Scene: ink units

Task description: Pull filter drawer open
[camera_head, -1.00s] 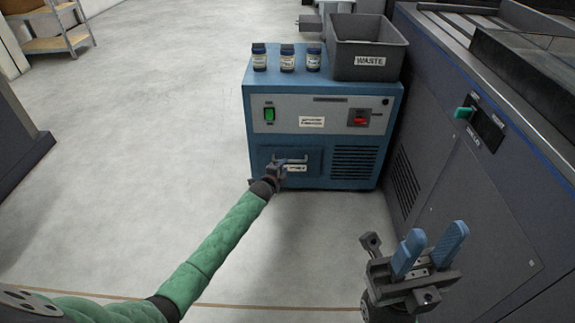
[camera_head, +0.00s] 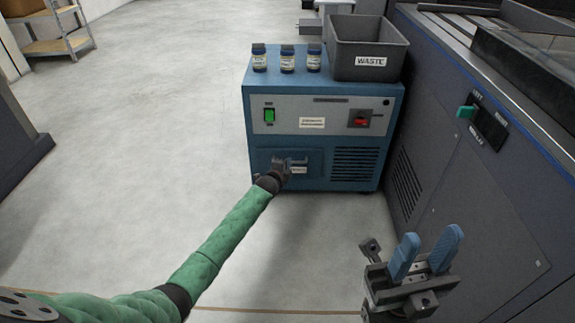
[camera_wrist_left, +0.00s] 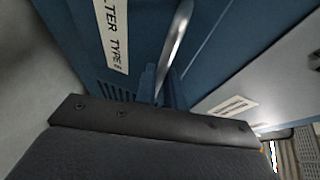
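The filter drawer (camera_head: 264,160) is a dark blue panel low on the front of the blue unit. It looks flush with the front. Its pale bar handle (camera_head: 298,161) also shows in the left wrist view as a silver bar (camera_wrist_left: 177,42). My left gripper (camera_head: 285,166) is at the handle. In the left wrist view its blue fingers (camera_wrist_left: 162,88) stand close together on both sides of the bar and look shut on it. The exact contact is hard to see. My right gripper (camera_head: 427,256) is open and empty at the lower right, away from the unit.
Several small jars (camera_head: 287,60) and a grey waste bin (camera_head: 368,50) stand on top of the blue unit (camera_head: 262,92). A large grey machine (camera_head: 470,170) stands close on the right. The floor (camera_head: 130,150) to the left and in front is clear.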

